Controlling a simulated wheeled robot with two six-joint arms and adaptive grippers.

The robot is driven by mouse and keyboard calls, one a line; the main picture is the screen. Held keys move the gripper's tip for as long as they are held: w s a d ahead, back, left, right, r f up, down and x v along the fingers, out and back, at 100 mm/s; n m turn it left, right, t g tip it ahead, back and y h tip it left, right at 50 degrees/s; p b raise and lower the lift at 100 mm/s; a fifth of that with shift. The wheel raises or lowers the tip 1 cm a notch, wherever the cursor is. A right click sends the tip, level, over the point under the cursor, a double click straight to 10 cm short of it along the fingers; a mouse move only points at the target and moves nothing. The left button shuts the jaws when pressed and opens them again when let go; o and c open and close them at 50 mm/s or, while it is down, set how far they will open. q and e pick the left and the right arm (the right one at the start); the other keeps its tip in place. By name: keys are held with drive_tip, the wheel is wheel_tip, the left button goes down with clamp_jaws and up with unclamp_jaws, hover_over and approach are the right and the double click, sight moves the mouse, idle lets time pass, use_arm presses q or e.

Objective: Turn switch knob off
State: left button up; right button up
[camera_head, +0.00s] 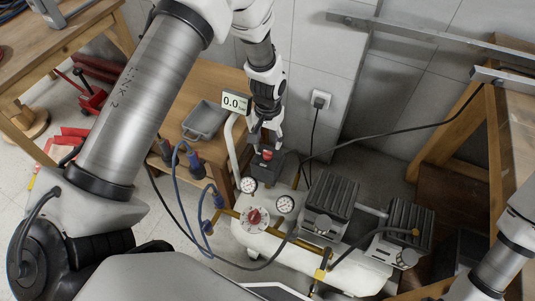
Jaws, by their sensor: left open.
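The switch knob (267,155) is small and red, on top of a black switch box (263,168) on the white compressor (300,255). My left gripper (268,138) points down at the knob from just above. Its fingers are open and close around or just over the knob; whether they touch it I cannot tell. The fingers partly hide the knob. A display (235,103) beside the left wrist reads 0.0. My right arm shows at the lower right, but its gripper is out of view.
Two round gauges (285,204) and a red-centred dial (255,217) sit in front of the box. Black finned motors (328,196) stand to its right. Blue hoses (187,190) and a black cable (400,127) run nearby. A wooden bench (206,82) holds a grey tray (205,120).

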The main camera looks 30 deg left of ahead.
sight(268, 152)
use_arm(q)
wheel_tip(268, 152, down, 6)
drive_tip(key=shift+f, duration=0.25)
drive_tip(key=shift+s, duration=0.1)
clamp_jaws()
